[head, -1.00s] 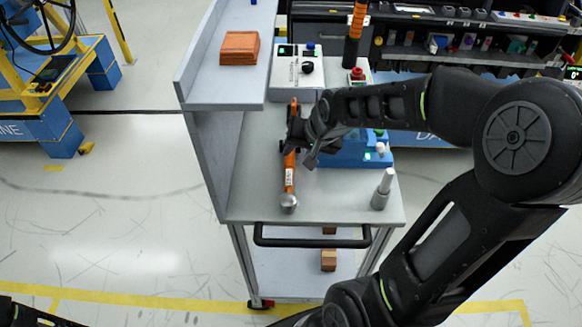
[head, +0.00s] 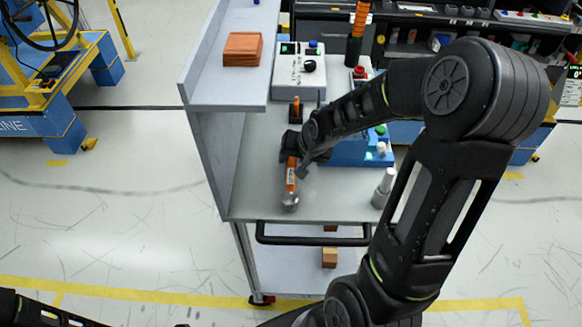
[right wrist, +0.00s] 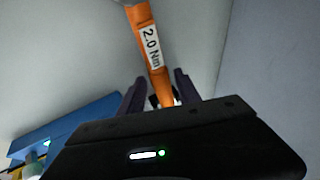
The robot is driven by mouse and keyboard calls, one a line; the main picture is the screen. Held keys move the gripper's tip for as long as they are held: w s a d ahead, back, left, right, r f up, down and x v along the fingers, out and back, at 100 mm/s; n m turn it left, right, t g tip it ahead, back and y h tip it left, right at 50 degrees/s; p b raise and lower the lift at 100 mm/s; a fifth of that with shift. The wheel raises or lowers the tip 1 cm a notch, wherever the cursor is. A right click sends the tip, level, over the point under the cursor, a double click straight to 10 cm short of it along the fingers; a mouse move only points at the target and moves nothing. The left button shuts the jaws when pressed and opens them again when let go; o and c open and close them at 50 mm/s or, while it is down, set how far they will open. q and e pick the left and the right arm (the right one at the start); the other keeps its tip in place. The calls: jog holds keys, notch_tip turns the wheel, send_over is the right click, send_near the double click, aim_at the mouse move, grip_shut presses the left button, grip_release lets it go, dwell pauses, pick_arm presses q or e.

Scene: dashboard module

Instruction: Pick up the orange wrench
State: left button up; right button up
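The orange wrench (head: 291,179) lies lengthwise on the grey cart top, its round metal head toward the cart's front edge. My right gripper (head: 293,148) is over the middle of its handle and hides part of it. In the right wrist view the wrench (right wrist: 150,45), labelled "2.0 Nm", runs between the two dark fingers (right wrist: 160,88). The fingers stand on either side of the handle and look open, with narrow gaps. No left gripper can be made out; only a dark part of my left arm shows at the lower left.
A blue box with buttons (head: 352,152) stands right of the wrench. A metal post (head: 383,188) stands at the cart's right front. A grey control box (head: 299,72) is behind. A raised shelf (head: 215,85) with brown blocks (head: 243,48) borders the left side.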

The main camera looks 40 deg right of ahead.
jog(key=shift+w+f, duration=0.35)
jog(key=shift+f, duration=0.15)
grip_shut()
dwell(0.4)
dwell(1.1)
